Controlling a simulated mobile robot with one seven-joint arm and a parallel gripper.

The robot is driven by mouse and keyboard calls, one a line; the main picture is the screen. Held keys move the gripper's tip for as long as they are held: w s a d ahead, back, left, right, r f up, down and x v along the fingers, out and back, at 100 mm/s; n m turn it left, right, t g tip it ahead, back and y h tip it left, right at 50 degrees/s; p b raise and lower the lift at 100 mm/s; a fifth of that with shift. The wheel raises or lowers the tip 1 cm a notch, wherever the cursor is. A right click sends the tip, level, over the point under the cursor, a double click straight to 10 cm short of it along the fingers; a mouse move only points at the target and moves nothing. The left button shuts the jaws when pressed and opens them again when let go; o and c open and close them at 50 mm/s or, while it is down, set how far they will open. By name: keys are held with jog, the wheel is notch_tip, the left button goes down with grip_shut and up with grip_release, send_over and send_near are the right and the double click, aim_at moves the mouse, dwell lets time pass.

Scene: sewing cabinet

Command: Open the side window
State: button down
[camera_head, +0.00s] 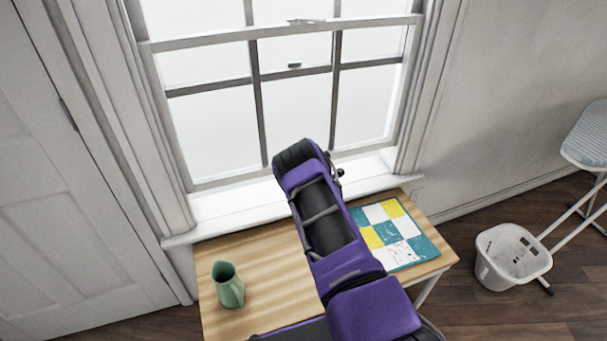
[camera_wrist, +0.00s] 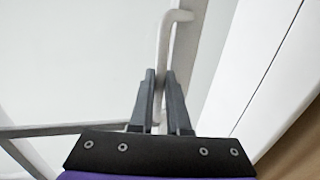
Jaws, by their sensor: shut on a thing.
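The side window (camera_head: 215,130) is a white sash window above the sill in the head view. Its lower sash reaches down to near the sill, so it looks shut or nearly so. In the wrist view, a pale bent handle (camera_wrist: 167,45) runs down between the fingers of my gripper (camera_wrist: 160,78), beside the bright pane. The fingers are closed on the handle. In the head view, my purple arm hides most of the gripper and the handle at the bottom of the window.
A wooden table (camera_head: 270,285) stands below the sill (camera_head: 235,208), under my arm. It bears a green jug (camera_head: 229,288) and a checkered quilt piece (camera_head: 392,236). A white basket (camera_head: 510,258) and an ironing board (camera_head: 588,140) stand at right. A door (camera_head: 70,200) is at left.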

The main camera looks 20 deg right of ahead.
jog(key=p, duration=0.3)
send_near(298, 122)
jog(key=x, duration=0.5)
jog(key=shift+w+r, duration=0.2)
jog(key=shift+r, duration=0.1)
jog(key=c, duration=0.9)
grip_release()
jog(key=shift+f, duration=0.3)
jog(key=shift+s, duration=0.15)
jog(key=v, duration=1.7)
jog(key=shift+s+f+b, duration=0.1)
jog(key=shift+s+b, duration=0.05)
jog(key=shift+b, duration=0.15)
